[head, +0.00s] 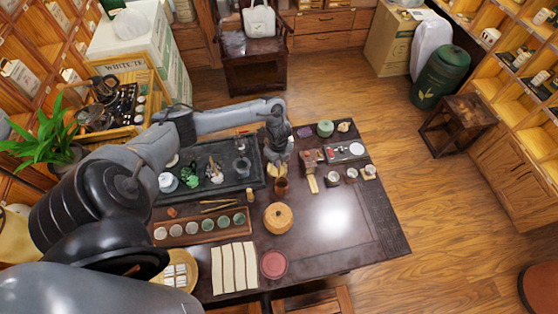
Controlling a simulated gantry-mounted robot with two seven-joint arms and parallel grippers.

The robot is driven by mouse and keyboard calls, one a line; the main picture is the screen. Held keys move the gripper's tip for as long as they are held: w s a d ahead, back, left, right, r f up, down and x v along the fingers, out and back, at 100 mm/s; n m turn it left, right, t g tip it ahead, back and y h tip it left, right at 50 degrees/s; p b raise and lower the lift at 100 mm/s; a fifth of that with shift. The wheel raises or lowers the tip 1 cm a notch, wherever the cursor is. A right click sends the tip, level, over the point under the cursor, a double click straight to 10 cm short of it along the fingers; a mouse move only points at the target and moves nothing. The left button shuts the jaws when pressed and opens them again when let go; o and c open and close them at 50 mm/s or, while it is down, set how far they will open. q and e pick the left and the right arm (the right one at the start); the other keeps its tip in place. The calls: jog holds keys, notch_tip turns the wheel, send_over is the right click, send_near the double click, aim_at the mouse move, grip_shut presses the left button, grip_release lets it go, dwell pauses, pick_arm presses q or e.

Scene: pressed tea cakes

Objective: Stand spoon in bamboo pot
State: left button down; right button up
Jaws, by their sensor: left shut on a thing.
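My left gripper (278,160) reaches in from the left and points down over the middle of the dark tea table, near the right end of the black tray. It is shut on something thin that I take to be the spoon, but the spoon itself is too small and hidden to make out. I cannot tell whether anything is inside the pot. My right gripper is not in view.
The black tray (225,188) holds several tea wares. A round tan lidded box (278,218), a row of cups in a wooden holder (200,228) and a pink dish (273,264) are nearer. Small wares stand to the right. The table's right front (335,225) is clear.

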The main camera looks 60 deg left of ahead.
aim_at(279, 173)
pick_arm(q)
jog(key=shift+f+b, duration=1.55)
jog(key=shift+f, duration=0.4)
jog(key=shift+f+b, duration=2.45)
jog(key=shift+f, duration=0.8)
jog(key=c, duration=1.1)
grip_release()
jog(key=shift+r, duration=0.15)
notch_tip(279, 173, up, 10)
jog(key=shift+r+p, duration=0.25)
jog(key=shift+p, duration=0.2)
